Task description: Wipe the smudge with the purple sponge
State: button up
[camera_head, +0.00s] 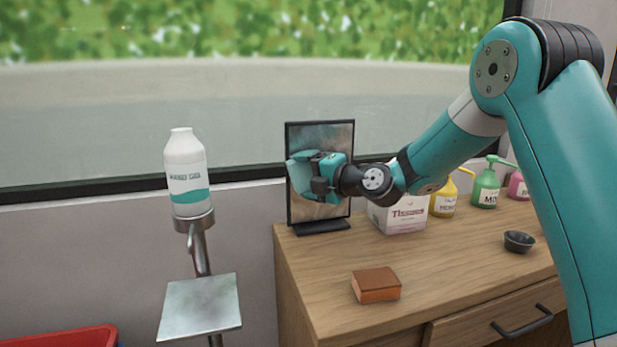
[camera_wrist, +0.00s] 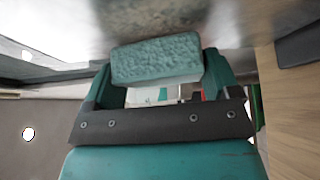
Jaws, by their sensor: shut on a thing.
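My gripper (camera_head: 318,175) is in front of a black-framed upright panel (camera_head: 334,135) on the wooden counter. In the wrist view, my gripper (camera_wrist: 162,78) is shut on a teal sponge (camera_wrist: 157,60), held between its two fingers. The sponge is close to the panel's grey surface; I cannot tell whether it touches. The panel face has cloudy grey and brownish patches, and I cannot make out one distinct smudge. My gripper hides part of the panel. An orange-brown sponge (camera_head: 376,286) lies on the counter's front left. No purple sponge shows.
A white box (camera_head: 400,216), a yellow bottle (camera_head: 443,202), a green pump bottle (camera_head: 486,188) and a pink bottle (camera_head: 517,187) stand along the counter's back. A dark bowl (camera_head: 519,241) is at right. A white bottle (camera_head: 186,165) stands on a metal stand (camera_head: 201,305) left of the counter.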

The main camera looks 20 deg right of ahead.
jog(key=shift+w, duration=0.2)
jog(key=shift+d+f+b, duration=0.2)
jog(key=shift+d+b, duration=0.6)
jog(key=shift+b, duration=0.45)
jog(key=shift+s+d+r+b, duration=0.1)
jog(key=shift+d+r+b, duration=0.1)
jog(key=shift+d+b, duration=0.8)
jog(key=shift+d+f+b, duration=0.2)
jog(key=shift+d+b, duration=0.8)
jog(key=shift+b, duration=0.2)
jog(key=shift+d+r+b, duration=0.2)
jog(key=shift+d+b, duration=0.2)
jog(key=shift+d, duration=0.15)
jog(key=shift+d+f+b, duration=0.2)
jog(key=shift+d+b, duration=0.9)
jog(key=shift+b, duration=0.1)
jog(key=shift+d+r+b, duration=0.15)
jog(key=shift+d+b, duration=0.3)
jog(key=shift+d, duration=0.15)
jog(key=shift+c, duration=0.2)
jog(key=shift+b, duration=0.6)
